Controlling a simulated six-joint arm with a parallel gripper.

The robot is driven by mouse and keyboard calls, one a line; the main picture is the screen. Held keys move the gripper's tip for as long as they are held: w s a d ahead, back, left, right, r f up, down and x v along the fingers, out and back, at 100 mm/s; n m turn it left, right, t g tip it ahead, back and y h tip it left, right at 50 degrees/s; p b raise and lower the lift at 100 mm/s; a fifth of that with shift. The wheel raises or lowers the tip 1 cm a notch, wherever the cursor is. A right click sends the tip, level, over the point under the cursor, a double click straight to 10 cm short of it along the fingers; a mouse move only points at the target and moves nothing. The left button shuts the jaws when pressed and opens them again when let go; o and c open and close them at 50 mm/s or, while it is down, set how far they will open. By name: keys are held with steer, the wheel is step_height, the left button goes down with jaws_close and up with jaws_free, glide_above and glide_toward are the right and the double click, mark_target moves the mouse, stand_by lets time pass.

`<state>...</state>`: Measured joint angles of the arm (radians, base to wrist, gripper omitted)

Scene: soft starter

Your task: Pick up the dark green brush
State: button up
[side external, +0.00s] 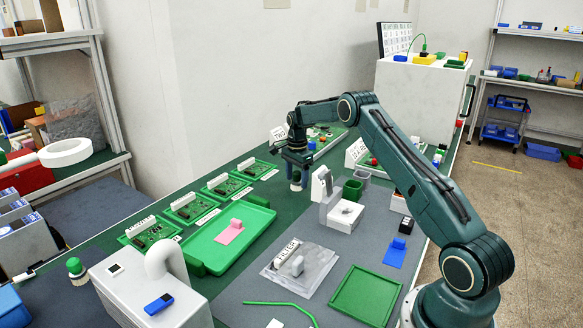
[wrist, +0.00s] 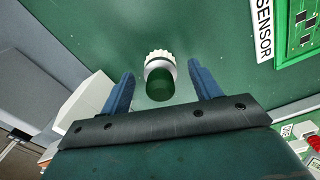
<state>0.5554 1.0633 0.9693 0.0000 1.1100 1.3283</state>
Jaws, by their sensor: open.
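In the wrist view the dark green brush (wrist: 160,84) shows its round dark green handle near me and its pale bristles farther off. It lies between the two blue fingers of my gripper (wrist: 160,68), with a gap visible on each side. My gripper is open and holds nothing. In the side external view my gripper (side external: 296,163) points down over the green bench, and the pale lower end of the brush (side external: 296,184) shows just beneath it. The brush looks upright there; its handle is mostly hidden by the gripper.
A white stand (side external: 321,187) and a dark green bin (side external: 352,191) are right of my gripper. Green circuit boards (side external: 226,184) line the wall side. A green tray (side external: 222,250) with a pink piece lies nearer. Another green-topped, pale-bottomed piece (side external: 75,267) stands at far left.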

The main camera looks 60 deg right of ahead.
steer(key=shift+f, duration=0.4)
steer(key=c, duration=1.1)
